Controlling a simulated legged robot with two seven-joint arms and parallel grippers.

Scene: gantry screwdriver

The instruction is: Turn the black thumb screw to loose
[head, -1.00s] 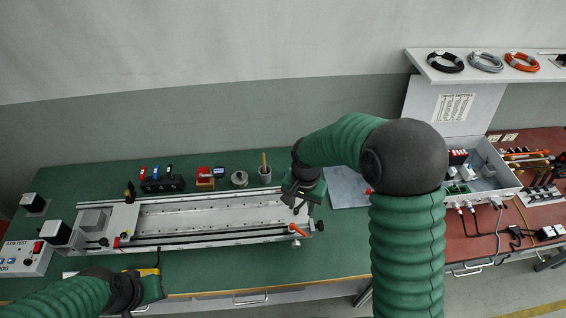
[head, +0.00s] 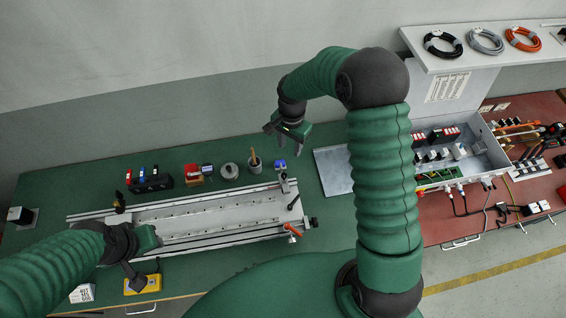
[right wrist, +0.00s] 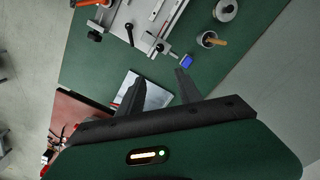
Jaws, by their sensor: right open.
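The long grey gantry rail (head: 215,217) lies on the green bench. At its right end are a black round knob (head: 313,222), an orange lever (head: 292,230) and a black lever (head: 294,201). In the right wrist view the knob (right wrist: 94,36) sits on the rail's end. I cannot tell for sure which black part is the thumb screw. My right gripper (head: 285,138) is open and empty, raised above and behind the rail's right end; its spread fingers (right wrist: 159,78) touch nothing.
A pencil cup (head: 254,166), a blue item (head: 280,165) and a spool (head: 229,171) stand behind the rail. A grey plate (head: 333,171) lies to the right. A wiring box (head: 490,160) is on the red bench. A yellow box (head: 143,284) is at the front.

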